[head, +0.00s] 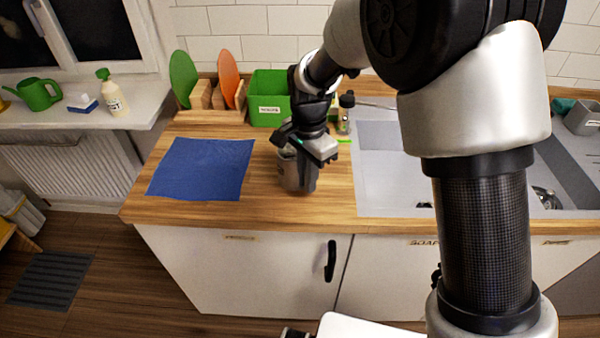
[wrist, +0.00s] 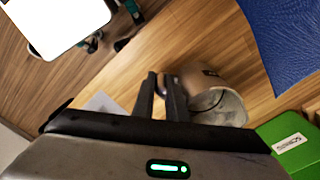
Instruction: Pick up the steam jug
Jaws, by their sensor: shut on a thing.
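The steam jug (head: 300,174) is a grey metal jug on the wooden counter, between the blue cloth and the sink. It also shows in the wrist view (wrist: 212,92), with its open rim facing the camera side. My gripper (wrist: 172,82) is shut on the jug at its side, where the handle seems to be; in the head view my gripper (head: 308,150) covers the jug's upper part. I cannot tell whether the jug's base touches the counter.
A blue cloth (head: 203,168) lies left of the jug. A green box (head: 268,98) stands behind, with a small bottle (head: 346,112) right of it. Green and orange boards (head: 229,76) stand in a rack at the back left. The sink (head: 385,185) is to the right.

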